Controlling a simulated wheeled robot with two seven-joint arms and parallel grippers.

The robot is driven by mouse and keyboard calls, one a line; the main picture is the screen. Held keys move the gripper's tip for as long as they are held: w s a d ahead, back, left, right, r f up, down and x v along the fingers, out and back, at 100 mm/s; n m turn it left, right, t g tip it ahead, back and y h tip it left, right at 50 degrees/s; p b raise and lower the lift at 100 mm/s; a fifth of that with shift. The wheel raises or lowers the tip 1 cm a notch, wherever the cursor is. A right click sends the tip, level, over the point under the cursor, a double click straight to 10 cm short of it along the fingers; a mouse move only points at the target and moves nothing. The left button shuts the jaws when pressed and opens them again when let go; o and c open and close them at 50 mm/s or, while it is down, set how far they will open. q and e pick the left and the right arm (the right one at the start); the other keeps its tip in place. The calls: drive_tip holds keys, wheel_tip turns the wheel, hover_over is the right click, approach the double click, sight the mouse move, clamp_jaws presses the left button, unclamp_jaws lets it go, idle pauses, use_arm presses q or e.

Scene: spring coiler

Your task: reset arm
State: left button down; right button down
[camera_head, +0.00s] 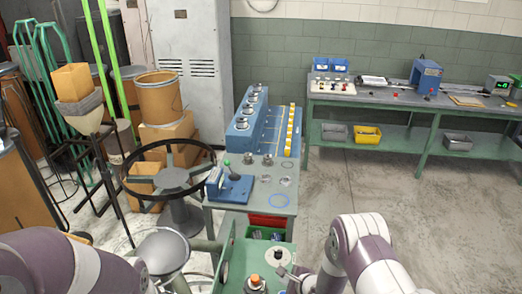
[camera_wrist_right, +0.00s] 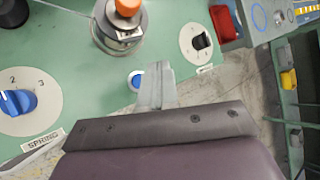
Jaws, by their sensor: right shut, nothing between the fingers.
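My right arm (camera_head: 365,250) comes in from the lower right of the head view, bent over the front of the green machine. My right gripper (camera_wrist_right: 155,85) is shut and empty in the wrist view. Its grey fingers are over the green panel (camera_wrist_right: 65,50), beside a blue button (camera_wrist_right: 135,79) that they partly hide. I cannot tell whether they touch it. A purple and white part of my left arm (camera_head: 60,262) shows at the lower left of the head view. My left gripper is out of view.
The panel carries an orange-topped knob (camera_wrist_right: 127,7), a black switch (camera_wrist_right: 202,42) and a blue dial (camera_wrist_right: 17,102). A dark handwheel-like ring (camera_head: 128,190) stands left of the grey worktable (camera_head: 250,197). A green bench (camera_head: 400,101) stands at the back right. Floor at right is clear.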

drive_tip(key=shift+s+d+f+n, duration=0.15)
drive_tip(key=shift+s+f+n, duration=0.1)
drive_tip(key=shift+n, duration=0.65)
drive_tip(key=s+f+n, duration=0.1)
drive_tip(key=s+d+f+n+g+h, duration=0.1)
drive_tip(key=shift+s+d+n+g, duration=0.2)
drive_tip(key=shift+n+g, duration=0.1)
drive_tip(key=shift+n, duration=0.1)
drive_tip(key=s+d+r+n+g+h+b, duration=0.1)
drive_tip(key=s+d+r+n+g+h, duration=0.2)
drive_tip(key=s+n, duration=0.45)
drive_tip(key=s+d+r+n+g+b, duration=0.2)
drive_tip(key=s+r+n+b, duration=0.3)
drive_tip(key=s+r+n, duration=0.4)
drive_tip(key=shift+s+d+r+h, duration=0.3)
drive_tip(key=shift+s+r, duration=1.3)
drive_tip(key=shift+r, duration=0.85)
